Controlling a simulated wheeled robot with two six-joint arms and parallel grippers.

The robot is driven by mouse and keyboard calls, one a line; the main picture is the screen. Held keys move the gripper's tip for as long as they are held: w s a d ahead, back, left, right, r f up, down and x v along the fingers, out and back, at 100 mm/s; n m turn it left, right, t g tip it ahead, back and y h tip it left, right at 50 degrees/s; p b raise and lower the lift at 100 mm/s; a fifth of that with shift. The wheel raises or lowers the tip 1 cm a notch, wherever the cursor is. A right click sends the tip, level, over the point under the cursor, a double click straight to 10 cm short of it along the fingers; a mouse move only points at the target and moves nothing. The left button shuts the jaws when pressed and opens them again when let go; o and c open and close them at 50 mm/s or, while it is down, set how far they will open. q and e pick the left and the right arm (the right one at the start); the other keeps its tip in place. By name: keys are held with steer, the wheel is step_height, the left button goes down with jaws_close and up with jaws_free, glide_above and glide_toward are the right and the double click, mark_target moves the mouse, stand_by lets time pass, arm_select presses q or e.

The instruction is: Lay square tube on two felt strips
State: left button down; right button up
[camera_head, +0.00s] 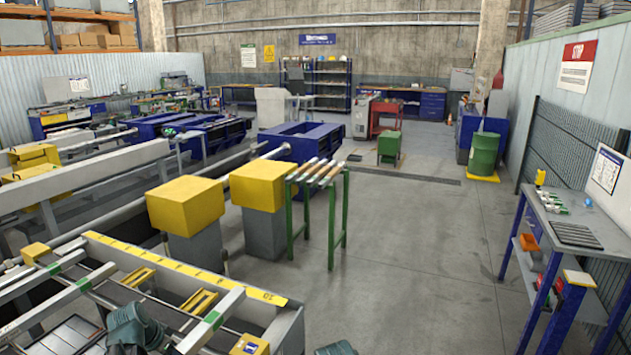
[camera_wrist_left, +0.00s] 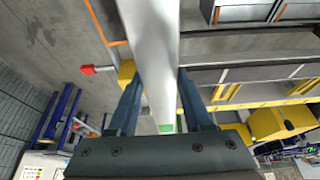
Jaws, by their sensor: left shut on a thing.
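In the left wrist view, my left gripper (camera_wrist_left: 160,95) is shut on a pale silver square tube (camera_wrist_left: 155,40), which passes between its two blue fingers. A small green patch (camera_wrist_left: 166,127) shows at the tube's far end, near the palm. In the head view my left gripper (camera_head: 133,328) is low at the left, over the runout table; its fingertips and grip are hard to make out there. Green strips lie across pale bars of the table, at the left (camera_head: 83,285) and nearer the middle (camera_head: 213,317). Part of my right arm shows at the bottom edge; its fingertips are hidden.
A yellow scale (camera_head: 190,268) runs along the table's far edge. Yellow brackets (camera_head: 137,277) sit inside the table. Two yellow-topped pedestals (camera_head: 184,205) and a green roller stand (camera_head: 332,220) stand beyond. A blue bench (camera_head: 560,230) is at right; the floor between is clear.

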mark_target(181, 350)
arm_select(q)
step_height(181, 350, up, 5)
steer(key=p, duration=0.4)
steer(key=shift+f, duration=0.15)
step_height(181, 350, down, 8)
steer(key=b, duration=0.7)
steer(key=shift+r, duration=0.25)
step_height(181, 350, up, 8)
steer(key=p, duration=0.7)
steer(key=shift+f, duration=0.1)
step_height(181, 350, down, 8)
steer(key=b, duration=0.7)
steer(key=shift+r+p, duration=3.65)
steer(key=shift+r, duration=0.35)
step_height(181, 350, down, 8)
steer(key=b, duration=0.7)
steer(key=shift+r+b, duration=0.1)
steer(key=shift+b, duration=0.3)
steer(key=shift+r, duration=0.15)
